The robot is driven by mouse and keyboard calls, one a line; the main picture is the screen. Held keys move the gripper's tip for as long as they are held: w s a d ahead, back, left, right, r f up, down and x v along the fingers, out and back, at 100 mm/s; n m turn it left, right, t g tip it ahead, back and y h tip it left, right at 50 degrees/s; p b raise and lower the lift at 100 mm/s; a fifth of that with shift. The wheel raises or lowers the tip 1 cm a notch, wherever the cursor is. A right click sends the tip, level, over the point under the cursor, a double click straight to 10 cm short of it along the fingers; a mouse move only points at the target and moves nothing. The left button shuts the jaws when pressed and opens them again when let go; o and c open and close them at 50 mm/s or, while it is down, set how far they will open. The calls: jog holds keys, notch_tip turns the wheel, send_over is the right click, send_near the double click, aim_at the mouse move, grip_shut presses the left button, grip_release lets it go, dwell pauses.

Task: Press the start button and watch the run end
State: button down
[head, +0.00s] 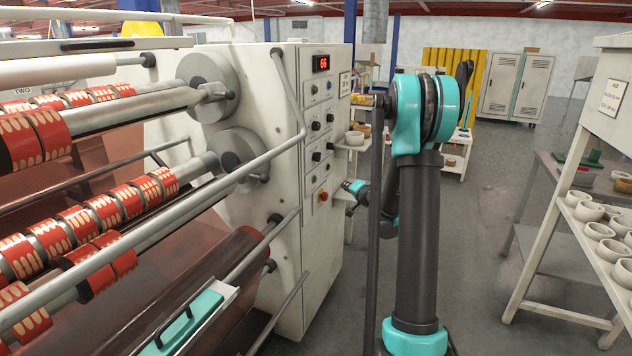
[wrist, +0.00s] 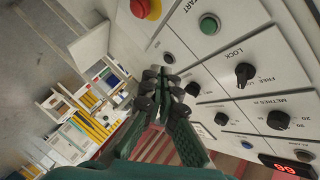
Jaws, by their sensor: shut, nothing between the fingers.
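The machine's control panel (head: 318,130) is on the end face of the white cabinet. In the wrist view the green start button (wrist: 209,24) sits below its START label, with a red stop button (wrist: 145,8) on a yellow base beside it. The red stop button shows low on the panel in the head view (head: 323,197). A red display reads 66 in the head view (head: 320,63) and in the wrist view (wrist: 292,168). My gripper (wrist: 162,82) is shut and empty, in front of the panel, with its tips off to the side of the green button.
Rollers with red-and-cream tape rolls (head: 75,222) fill the left. A grey rail (head: 200,188) runs up to the panel. The grey floor (head: 480,240) between is clear.

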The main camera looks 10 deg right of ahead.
aim_at(315, 179)
jog(key=shift+w, duration=0.1)
dwell(0.3)
jog(key=w+a, duration=0.4)
jog(key=a, duration=0.3)
jog(key=shift+w+a, duration=0.2)
jog(key=shift+w, duration=0.05)
jog(key=shift+a, duration=0.1)
dwell(1.4)
jog(key=shift+w+a, duration=0.2)
jog(key=shift+a, duration=0.05)
jog(key=shift+w+a, duration=0.2)
jog(key=shift+a, duration=0.2)
dwell(0.7)
jog(key=shift+d, duration=0.1)
jog(key=shift+s+d, duration=0.4)
jog(key=shift+d, duration=0.2)
